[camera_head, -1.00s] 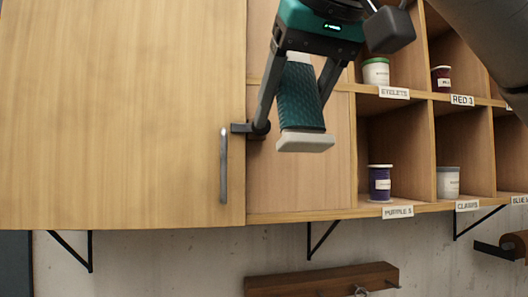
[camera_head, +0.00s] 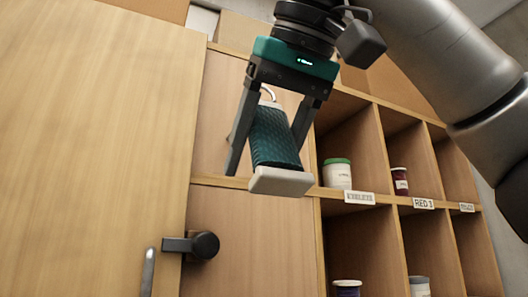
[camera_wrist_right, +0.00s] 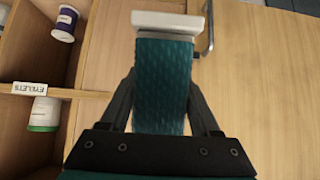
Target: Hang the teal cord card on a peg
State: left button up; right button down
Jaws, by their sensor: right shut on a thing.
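The teal cord card (camera_head: 272,138) is wound with textured teal cord and has a pale end piece at its bottom. A small pale hook-like loop shows at its top, close under the gripper body. My right gripper (camera_head: 265,160) is shut on the card, one finger on each side, and holds it slightly tilted in front of the cabinet. In the right wrist view the card (camera_wrist_right: 162,85) sits between the fingers, pale end outward. No peg is in view now. My left gripper is not in view.
A wooden cabinet door (camera_head: 90,130) with a dark latch (camera_head: 204,245) fills the left. A shelf edge (camera_head: 225,182) runs behind the card.

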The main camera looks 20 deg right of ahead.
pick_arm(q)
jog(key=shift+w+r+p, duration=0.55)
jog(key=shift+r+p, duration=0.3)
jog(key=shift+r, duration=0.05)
pick_arm(e)
jog(key=shift+w+a+f, duration=0.1)
jog(key=shift+w+f, duration=0.15)
jog(key=shift+w, duration=1.45)
jog(key=shift+w+a+f, duration=0.1)
jog(key=shift+w+f, duration=0.15)
jog(key=shift+w, duration=1.4)
jog(key=shift+w+f, duration=0.25)
jog(key=shift+w, duration=1.45)
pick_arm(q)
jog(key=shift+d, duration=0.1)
pick_arm(e)
jog(key=shift+c, duration=0.2)
grip_release()
jog(key=v, duration=1.5)
jog(key=shift+s+r, duration=0.1)
jog(key=shift+r, duration=0.1)
